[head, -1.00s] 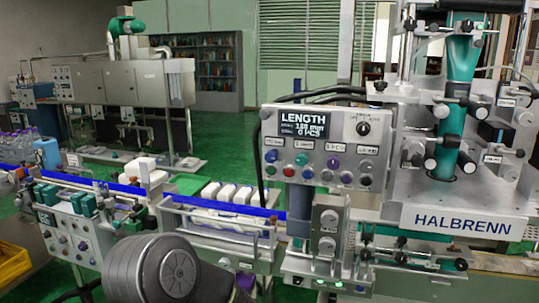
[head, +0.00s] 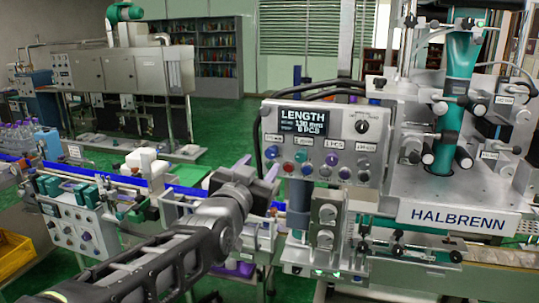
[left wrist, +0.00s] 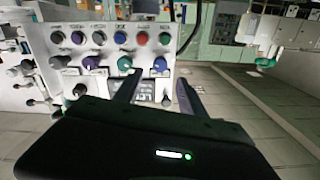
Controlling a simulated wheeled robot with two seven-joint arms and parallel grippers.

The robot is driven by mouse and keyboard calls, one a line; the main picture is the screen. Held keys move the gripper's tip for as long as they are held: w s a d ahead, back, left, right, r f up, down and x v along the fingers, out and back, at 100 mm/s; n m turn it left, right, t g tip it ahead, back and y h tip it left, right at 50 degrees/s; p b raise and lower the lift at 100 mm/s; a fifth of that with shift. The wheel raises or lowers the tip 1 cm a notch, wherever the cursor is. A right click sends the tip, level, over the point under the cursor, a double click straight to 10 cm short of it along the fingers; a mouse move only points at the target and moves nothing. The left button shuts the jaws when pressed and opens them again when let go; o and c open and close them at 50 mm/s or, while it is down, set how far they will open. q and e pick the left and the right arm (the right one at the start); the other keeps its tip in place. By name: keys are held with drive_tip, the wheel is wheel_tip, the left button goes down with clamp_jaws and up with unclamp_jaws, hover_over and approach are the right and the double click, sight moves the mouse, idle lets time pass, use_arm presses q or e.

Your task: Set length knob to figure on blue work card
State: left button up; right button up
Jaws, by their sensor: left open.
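The control panel (head: 345,132) carries a dark display (head: 302,121) headed LENGTH, with a small figure that looks like 130 mm. Below the display are two rows of coloured knobs and buttons; which one is the length knob I cannot tell. A dark selector knob (head: 362,126) sits at the panel's upper right. In the left wrist view the panel appears upside down, with a green knob (left wrist: 125,63) and a blue knob (left wrist: 160,64) near my fingers. My left gripper (left wrist: 158,86) is open and empty, in front of the panel's left side. I cannot make out a blue work card.
The HALBRENN machine (head: 455,205) stands right of the panel, with a teal column and clamps. A conveyor (head: 125,180) with white packs runs left. A yellow crate (head: 14,255) is at lower left.

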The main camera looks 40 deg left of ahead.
sight(270, 154)
use_arm(q)
drive_tip(key=p+x, duration=0.2)
drive_tip(key=x, duration=0.4)
drive_tip(key=shift+w+a, duration=0.15)
drive_tip(key=shift+w, duration=0.2)
drive_tip(key=shift+w+a+p, duration=0.15)
drive_tip(key=shift+w+p, duration=0.2)
drive_tip(key=shift+w, duration=0.15)
clamp_jaws()
